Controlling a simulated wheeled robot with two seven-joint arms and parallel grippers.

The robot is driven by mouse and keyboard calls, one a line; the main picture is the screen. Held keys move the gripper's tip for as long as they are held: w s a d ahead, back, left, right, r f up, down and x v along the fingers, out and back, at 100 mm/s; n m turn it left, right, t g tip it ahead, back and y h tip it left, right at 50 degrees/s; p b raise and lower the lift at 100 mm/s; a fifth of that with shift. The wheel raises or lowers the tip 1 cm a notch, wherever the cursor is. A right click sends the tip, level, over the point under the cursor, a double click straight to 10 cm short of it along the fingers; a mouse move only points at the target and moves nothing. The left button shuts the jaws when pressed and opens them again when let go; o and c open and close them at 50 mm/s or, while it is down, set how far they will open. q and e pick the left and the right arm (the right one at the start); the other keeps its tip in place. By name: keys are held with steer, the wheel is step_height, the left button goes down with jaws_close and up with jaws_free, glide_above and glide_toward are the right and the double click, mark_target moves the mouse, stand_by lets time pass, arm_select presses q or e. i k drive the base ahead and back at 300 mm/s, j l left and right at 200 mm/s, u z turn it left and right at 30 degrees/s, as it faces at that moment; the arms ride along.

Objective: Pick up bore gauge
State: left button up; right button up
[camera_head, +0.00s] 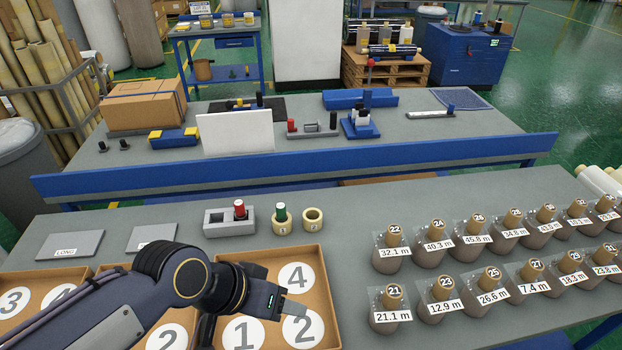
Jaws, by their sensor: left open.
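No thing here is labelled as a bore gauge; two plug-like pieces could be it. A red-topped plug (239,208) stands upright in a grey two-hole block (218,229). A green-topped plug (281,211) stands upright in a tan ring (283,226) marked with a small label. A second tan ring (312,220) beside it is empty. My left gripper (296,308) is open and empty over the tan tray, above the discs numbered 1 and 2, nearer to me than the block and rings. My right gripper is not in view.
Tan trays (326,290) with numbered white discs lie along the front. Two grey plates (72,244) lie at the left. A blue rail (300,166) edges the table behind, which bears a carton (143,108).

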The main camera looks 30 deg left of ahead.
mark_target(281, 216)
steer(key=k+l+u, duration=0.15)
steer(key=u, duration=1.05)
